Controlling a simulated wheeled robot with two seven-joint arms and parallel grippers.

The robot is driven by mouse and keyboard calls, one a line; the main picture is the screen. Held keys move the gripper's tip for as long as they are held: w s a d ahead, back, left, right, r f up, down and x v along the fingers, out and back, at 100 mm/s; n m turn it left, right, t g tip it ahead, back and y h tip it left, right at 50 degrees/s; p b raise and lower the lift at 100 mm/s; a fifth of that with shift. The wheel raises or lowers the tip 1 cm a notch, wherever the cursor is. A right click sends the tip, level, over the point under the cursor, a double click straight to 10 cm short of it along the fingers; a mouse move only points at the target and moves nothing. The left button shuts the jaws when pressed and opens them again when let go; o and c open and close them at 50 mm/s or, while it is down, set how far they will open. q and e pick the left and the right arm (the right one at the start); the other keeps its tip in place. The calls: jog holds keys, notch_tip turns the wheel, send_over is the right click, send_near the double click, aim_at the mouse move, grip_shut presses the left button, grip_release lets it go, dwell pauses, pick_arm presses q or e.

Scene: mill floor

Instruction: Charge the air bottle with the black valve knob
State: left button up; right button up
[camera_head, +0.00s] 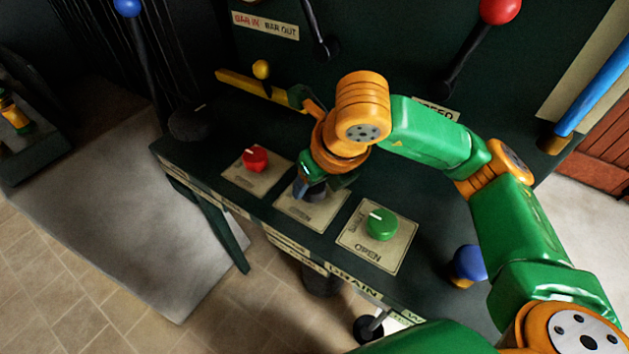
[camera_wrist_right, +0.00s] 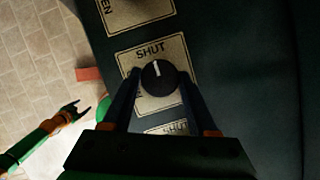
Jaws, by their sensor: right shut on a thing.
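The black valve knob (camera_wrist_right: 159,78) sits on its pale plate (camera_wrist_right: 130,62) in the right wrist view. Its white mark points up toward the word SHUT. My right gripper (camera_wrist_right: 160,85) is shut on the knob, with one finger along each side. In the head view my right gripper (camera_head: 308,188) comes down over the middle plate (camera_head: 312,215) and hides most of the knob. My left gripper (camera_wrist_right: 76,108) shows small at the left of the wrist view, over the floor and away from the bench, with its fingers apart and empty.
A red knob (camera_head: 255,158) sits left of the black one and a green knob (camera_head: 382,224) sits right, each on a labelled plate. A yellow-knobbed lever (camera_head: 261,70), a red-knobbed lever (camera_head: 500,10) and a blue knob (camera_head: 468,262) are nearby.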

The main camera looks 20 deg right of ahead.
jog(key=shift+f, duration=0.1)
dwell(0.3)
jog(key=o, duration=1.4)
jog(key=v, duration=0.7)
jog(key=shift+s+p, duration=0.1)
jog(key=shift+p, duration=0.2)
